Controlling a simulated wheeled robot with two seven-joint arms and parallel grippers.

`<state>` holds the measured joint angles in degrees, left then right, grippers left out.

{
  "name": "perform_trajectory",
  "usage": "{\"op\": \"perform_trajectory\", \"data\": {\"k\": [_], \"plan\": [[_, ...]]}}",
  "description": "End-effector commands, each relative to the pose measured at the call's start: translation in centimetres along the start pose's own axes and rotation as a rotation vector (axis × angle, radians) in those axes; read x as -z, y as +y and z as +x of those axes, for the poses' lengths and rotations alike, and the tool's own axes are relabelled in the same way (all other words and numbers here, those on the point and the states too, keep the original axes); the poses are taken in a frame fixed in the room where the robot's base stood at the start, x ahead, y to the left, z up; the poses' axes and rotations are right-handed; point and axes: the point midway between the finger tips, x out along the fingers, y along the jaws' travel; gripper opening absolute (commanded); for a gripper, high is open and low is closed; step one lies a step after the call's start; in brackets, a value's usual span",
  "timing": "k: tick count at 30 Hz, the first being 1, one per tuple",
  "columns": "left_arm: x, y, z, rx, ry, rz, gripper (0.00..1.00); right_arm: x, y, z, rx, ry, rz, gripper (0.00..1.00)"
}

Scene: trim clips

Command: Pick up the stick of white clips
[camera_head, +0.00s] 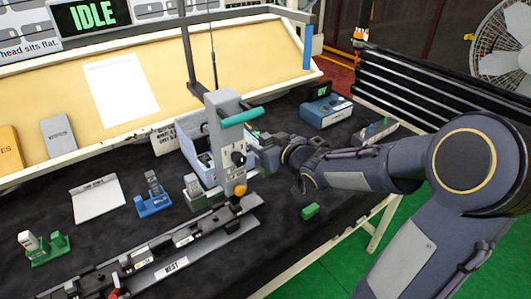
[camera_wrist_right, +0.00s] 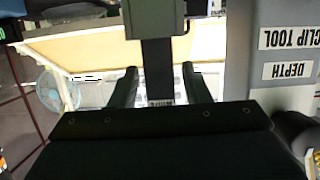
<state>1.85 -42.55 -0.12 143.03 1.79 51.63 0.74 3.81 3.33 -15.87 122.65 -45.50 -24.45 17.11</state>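My right gripper (camera_head: 272,155) is beside the grey clip tool (camera_head: 228,140), on its right side, above the black bench. In the right wrist view the two fingers of my right gripper (camera_wrist_right: 160,88) stand apart. A dark grey upright part (camera_wrist_right: 157,60) shows between or behind them; I cannot tell whether it touches them. The clip tool (camera_wrist_right: 275,65) is close by on the right there. A pale piece (camera_head: 28,240) stands in a green holder (camera_head: 52,252) at the left of the bench; I cannot tell for certain which piece is the white clip stick. My left gripper is out of view.
A blue holder (camera_head: 153,205) with a grey piece, a grey-blue bin (camera_head: 190,150) and a blue box (camera_head: 326,110) stand on the bench. A small green block (camera_head: 310,210) lies near the front edge. A long trim rail (camera_head: 170,262) marked NEST runs in front of the tool.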

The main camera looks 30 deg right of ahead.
Motion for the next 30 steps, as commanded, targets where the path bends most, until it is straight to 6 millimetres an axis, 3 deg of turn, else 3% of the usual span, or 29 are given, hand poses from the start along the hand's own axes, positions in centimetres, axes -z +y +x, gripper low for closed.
{"op": "perform_trajectory", "data": {"k": [1,9,20,30], "plan": [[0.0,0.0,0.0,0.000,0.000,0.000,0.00,0.0,0.0,0.0,0.000,0.000,0.000,0.36],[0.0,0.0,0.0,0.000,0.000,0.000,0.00,0.0,0.0,0.0,0.000,0.000,0.000,0.01],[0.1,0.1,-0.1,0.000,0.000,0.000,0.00,0.6,0.0,-0.2,0.001,0.003,0.000,0.01],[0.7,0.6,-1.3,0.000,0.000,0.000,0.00,5.0,0.0,-1.6,0.001,0.004,-0.001,0.01]]}}
